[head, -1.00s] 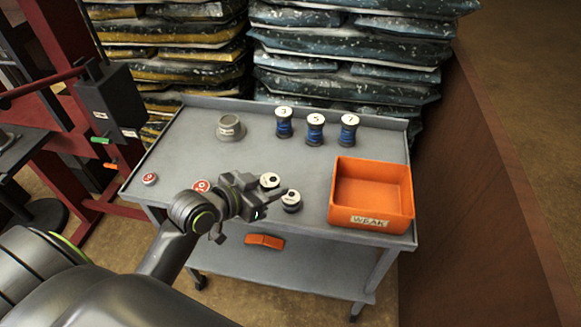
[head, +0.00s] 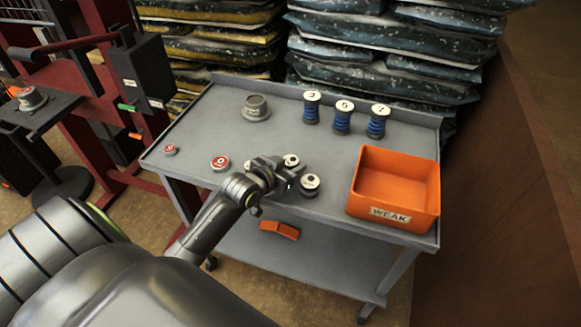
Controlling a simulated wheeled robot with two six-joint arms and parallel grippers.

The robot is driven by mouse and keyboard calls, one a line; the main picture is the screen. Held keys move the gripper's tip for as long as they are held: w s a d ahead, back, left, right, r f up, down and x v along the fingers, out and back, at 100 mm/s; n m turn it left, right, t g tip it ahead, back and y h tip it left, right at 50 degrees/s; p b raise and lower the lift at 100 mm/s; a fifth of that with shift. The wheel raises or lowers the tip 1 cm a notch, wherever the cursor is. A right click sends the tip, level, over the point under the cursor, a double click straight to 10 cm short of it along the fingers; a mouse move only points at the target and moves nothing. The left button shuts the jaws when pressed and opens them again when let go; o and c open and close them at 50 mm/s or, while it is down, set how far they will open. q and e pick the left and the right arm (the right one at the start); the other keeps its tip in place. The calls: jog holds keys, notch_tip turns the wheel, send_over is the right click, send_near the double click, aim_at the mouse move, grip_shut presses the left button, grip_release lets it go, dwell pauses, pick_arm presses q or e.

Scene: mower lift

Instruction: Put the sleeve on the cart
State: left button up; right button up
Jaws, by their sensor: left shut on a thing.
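The grey cart (head: 225,120) stands in front of me. A grey flanged piece (head: 257,107) with a pale label sits at its back left; the label is too small to read, and I cannot tell whether this is the sleeve. My left gripper (head: 289,177) is over the cart's front middle. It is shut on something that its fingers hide. Two dark pieces with white tops, one (head: 291,160) just behind the fingers and one (head: 309,185) just right of them, are close to it; whether they touch it I cannot tell. My right gripper is not in view.
Blue spools (head: 342,118) stand at the back. An orange bin (head: 396,190) marked WEAK is at the front right. Red-topped pieces (head: 220,163) lie front left. An orange piece (head: 279,229) is on the lower shelf. A red frame (head: 90,110) stands left; stacked bags (head: 390,60) are behind.

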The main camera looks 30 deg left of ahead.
pick_arm(q)
jog(key=shift+f, duration=0.4)
jog(key=shift+f, duration=0.1)
jog(key=o, duration=1.3)
jog(key=v, duration=1.2)
